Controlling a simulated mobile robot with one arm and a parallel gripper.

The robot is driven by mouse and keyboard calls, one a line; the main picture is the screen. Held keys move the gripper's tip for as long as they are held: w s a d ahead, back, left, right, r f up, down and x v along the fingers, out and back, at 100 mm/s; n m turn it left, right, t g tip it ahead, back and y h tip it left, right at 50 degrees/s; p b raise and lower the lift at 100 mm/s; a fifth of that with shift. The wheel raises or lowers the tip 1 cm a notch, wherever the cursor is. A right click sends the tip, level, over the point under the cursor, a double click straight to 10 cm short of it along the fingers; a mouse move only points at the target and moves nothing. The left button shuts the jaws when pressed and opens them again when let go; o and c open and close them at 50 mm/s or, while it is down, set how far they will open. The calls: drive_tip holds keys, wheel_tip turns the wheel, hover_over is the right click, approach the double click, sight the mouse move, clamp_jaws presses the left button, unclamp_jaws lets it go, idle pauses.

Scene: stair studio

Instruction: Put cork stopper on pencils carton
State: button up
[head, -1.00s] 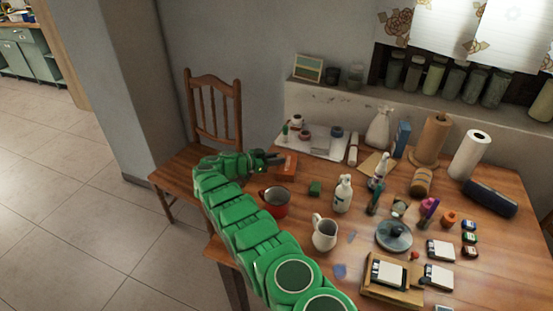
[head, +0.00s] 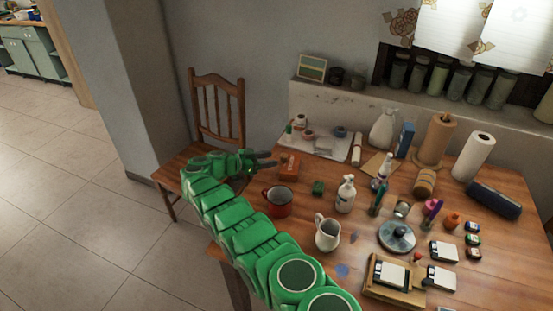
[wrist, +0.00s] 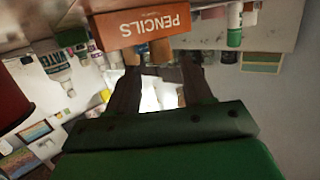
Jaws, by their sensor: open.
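The orange pencils carton (head: 289,166) lies at the table's left side. It shows upside down at the top of the wrist view (wrist: 143,25), with its PENCILS lettering facing me. My gripper (head: 274,160) is just left of the carton, above the chair side of the table. In the wrist view its two dark fingers (wrist: 158,75) are apart, with nothing clearly held between them. A small brown shape (wrist: 160,51), perhaps the cork stopper, shows against the carton's upper edge between the fingers. I cannot tell whether it touches the carton. No cork is clear in the head view.
A red mug (head: 279,201) and a small green block (head: 318,187) stand close to the carton. A white pitcher (head: 327,235) and a pump bottle (head: 345,194) stand nearer the middle. A white tray (head: 325,147) with small items lies behind. A wooden chair (head: 212,110) stands at the left.

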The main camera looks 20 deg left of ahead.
drive_tip(key=v, duration=0.4)
drive_tip(key=shift+s+a+f, duration=0.1)
drive_tip(key=shift+s+a, duration=0.05)
drive_tip(key=shift+a, duration=0.05)
drive_tip(key=shift+v, duration=1.05)
